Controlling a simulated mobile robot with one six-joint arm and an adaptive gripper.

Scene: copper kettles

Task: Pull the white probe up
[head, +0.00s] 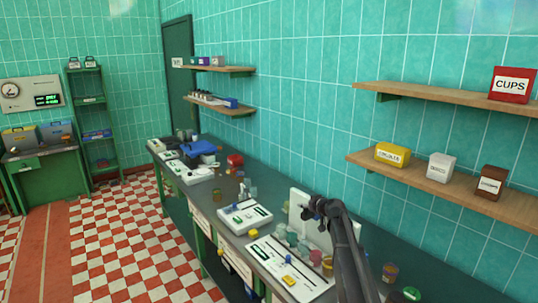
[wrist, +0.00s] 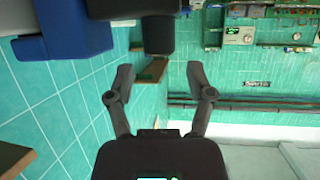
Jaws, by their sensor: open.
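I cannot make out the white probe with certainty in either view. In the head view my gripper (head: 309,209) is in front of an upright white panel (head: 299,200) on the long grey bench (head: 227,178). Below it stand several small cups or pots in teal, pink and amber, by a white board (head: 283,272) with a yellow block. In the wrist view my gripper (wrist: 161,76) has its two fingers spread wide, with nothing between them. My arm hides part of the bench behind it.
Another white device (head: 245,217) and more boards line the bench to the left. Wall shelves (head: 425,183) at right hold a yellow box (head: 393,154), a white box (head: 441,167) and a brown box (head: 491,182). The checkered floor (head: 125,235) at left is clear.

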